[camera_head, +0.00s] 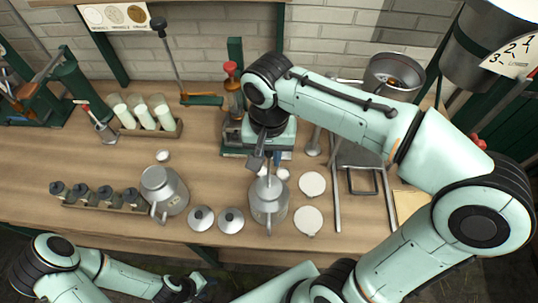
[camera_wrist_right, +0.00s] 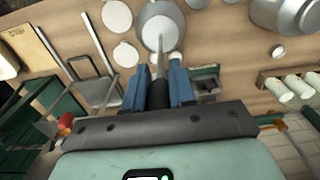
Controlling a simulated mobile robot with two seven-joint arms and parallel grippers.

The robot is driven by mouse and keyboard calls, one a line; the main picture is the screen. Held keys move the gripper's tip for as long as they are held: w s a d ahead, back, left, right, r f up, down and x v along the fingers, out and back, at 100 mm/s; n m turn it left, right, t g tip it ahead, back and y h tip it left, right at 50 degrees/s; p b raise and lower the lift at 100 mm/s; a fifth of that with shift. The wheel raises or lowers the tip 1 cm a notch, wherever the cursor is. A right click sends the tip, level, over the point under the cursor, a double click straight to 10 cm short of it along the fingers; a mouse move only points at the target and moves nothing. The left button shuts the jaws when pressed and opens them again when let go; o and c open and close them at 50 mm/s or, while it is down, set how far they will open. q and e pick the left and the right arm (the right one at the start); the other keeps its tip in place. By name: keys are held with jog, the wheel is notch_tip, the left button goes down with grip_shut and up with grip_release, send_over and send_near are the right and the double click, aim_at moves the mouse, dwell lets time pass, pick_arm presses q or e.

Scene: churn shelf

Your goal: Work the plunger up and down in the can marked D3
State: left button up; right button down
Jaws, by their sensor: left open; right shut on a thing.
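A grey metal can (camera_head: 269,207) stands upright on the bench, below my right gripper (camera_head: 268,160). My right gripper is shut on the thin rod of the plunger (camera_wrist_right: 160,52), which goes down into the can's top. The wrist view shows its blue fingers (camera_wrist_right: 157,88) on either side of the dark upper part of the rod, over the can (camera_wrist_right: 160,22). A second grey can (camera_head: 165,191) stands to the left. I cannot read a D3 mark on either. My left gripper (camera_head: 196,284) is low, in front of the bench, open and away from the cans.
Two round lids (camera_head: 230,220) lie between the cans. Pale discs (camera_head: 308,221) lie right of the near can. A rack of dark-topped jars (camera_head: 101,197) is at left, a rack of white bottles (camera_head: 147,113) behind. A metal frame (camera_head: 362,181) stands at right.

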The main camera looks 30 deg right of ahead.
notch_tip(320, 180, up, 3)
jog(key=shift+w+p, duration=0.1)
jog(key=shift+p, duration=0.4)
jog(key=shift+w+r, duration=0.1)
jog(key=shift+r, duration=0.55)
jog(key=r, duration=0.3)
jog(key=shift+s+r, duration=0.2)
jog(key=shift+s, duration=0.05)
pick_arm(q)
jog(key=shift+w+r, duration=0.65)
jog(key=shift+w, duration=0.2)
pick_arm(e)
jog(key=shift+r, duration=0.35)
